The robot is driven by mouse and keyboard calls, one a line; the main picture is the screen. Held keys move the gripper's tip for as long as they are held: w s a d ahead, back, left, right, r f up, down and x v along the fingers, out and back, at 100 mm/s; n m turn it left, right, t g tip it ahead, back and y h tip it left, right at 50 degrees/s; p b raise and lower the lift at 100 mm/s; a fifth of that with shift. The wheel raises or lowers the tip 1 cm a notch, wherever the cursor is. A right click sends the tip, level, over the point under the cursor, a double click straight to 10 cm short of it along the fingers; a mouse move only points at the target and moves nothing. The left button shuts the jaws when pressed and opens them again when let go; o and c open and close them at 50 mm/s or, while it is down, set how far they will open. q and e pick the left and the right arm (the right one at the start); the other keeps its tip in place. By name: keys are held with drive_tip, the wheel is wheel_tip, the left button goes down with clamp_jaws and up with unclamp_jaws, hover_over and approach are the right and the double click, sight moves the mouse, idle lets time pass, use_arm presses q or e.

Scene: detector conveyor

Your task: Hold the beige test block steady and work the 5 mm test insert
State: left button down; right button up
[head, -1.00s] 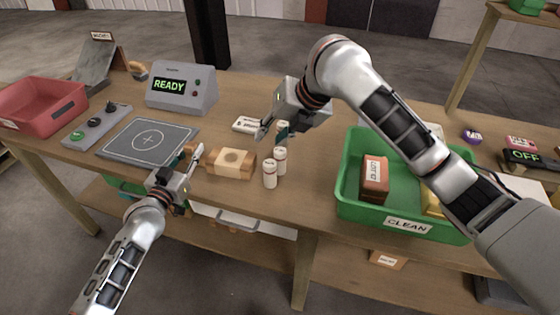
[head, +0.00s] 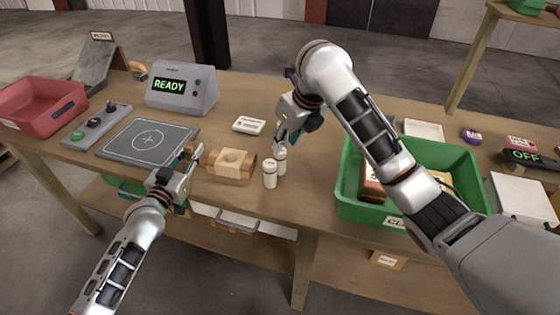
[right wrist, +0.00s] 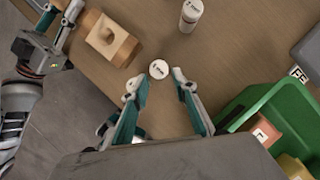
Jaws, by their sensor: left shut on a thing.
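The beige test block (head: 232,163) lies on the table with a round recess in its top. It also shows in the right wrist view (right wrist: 118,50). My left gripper (head: 191,161) is shut on the block's left end.
The green bin (head: 355,205) stands right, under my right forearm. The table's front edge is close.

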sight(280, 161)
drive_tip(key=shift+x, duration=2.75)
drive_tip(key=shift+a+r, duration=0.1)
drive_tip(key=shift+a, duration=0.05)
drive_tip(key=c, duration=0.8)
